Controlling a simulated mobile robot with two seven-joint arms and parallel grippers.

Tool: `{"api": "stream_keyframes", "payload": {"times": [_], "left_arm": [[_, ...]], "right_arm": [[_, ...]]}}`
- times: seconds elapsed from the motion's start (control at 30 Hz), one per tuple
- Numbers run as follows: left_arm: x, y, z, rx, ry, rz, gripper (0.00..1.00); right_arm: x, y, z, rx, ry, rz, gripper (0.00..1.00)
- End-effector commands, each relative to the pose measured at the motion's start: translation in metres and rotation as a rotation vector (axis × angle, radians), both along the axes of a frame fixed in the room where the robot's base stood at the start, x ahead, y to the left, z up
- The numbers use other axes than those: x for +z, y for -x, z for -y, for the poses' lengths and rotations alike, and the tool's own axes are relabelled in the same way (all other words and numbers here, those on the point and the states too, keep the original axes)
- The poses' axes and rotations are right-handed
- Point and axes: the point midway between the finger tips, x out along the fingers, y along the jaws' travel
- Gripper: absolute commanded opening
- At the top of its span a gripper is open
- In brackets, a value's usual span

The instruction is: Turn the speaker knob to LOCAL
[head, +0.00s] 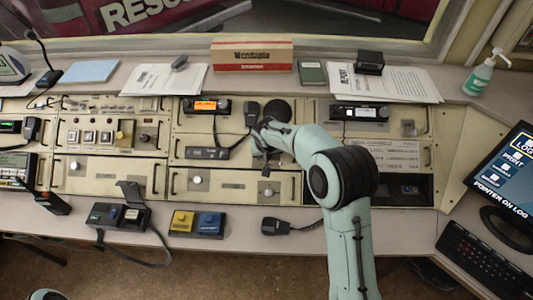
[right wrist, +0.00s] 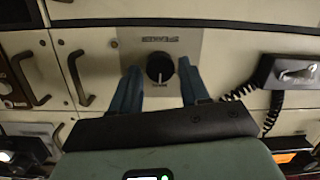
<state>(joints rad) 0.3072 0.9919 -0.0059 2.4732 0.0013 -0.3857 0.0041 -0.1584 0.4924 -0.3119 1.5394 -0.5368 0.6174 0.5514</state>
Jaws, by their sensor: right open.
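A round black knob (right wrist: 160,68) sits on a grey plate (right wrist: 193,42) in the right wrist view. A white pointer line on it points down in that picture. The dark label above it and the small lettering below are too small to read. My right gripper (right wrist: 158,82) is open, with one blue finger on each side of the knob and visible gaps between. In the head view my right gripper (head: 262,140) is over the middle of the console and hides what is beneath it. My left gripper is not in view.
A handheld microphone (right wrist: 295,72) with a coiled cord is close to the right of the fingers in the right wrist view. Drawer handles (right wrist: 77,75) stick out at left. In the head view, a black desk unit (head: 117,215) and a blue-and-yellow box (head: 196,223) stand in front.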

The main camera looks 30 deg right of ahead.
Motion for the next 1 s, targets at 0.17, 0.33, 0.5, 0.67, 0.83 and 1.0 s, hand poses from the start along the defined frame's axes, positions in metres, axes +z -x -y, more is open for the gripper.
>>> {"api": "stream_keyframes", "payload": {"times": [0.17,0.33,0.5,0.67,0.83,1.0], "left_arm": [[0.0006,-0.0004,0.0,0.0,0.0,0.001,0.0],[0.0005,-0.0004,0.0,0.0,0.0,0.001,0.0],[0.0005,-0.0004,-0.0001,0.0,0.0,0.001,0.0],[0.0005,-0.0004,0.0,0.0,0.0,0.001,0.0],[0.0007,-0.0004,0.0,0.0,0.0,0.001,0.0],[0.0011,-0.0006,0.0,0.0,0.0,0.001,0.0]], "right_arm": [[-0.006,-0.0018,0.0011,0.0,0.0,-0.001,0.45],[-0.0059,-0.0018,0.001,0.0,0.0,-0.001,0.45],[-0.0057,-0.0018,0.0009,0.0,0.0,-0.001,0.04],[-0.0056,-0.0019,0.0007,0.002,0.0,-0.001,0.04],[-0.0055,-0.002,0.0004,0.027,0.015,-0.009,0.04],[-0.0053,-0.0024,-0.0001,0.094,0.051,-0.031,0.04]]}}
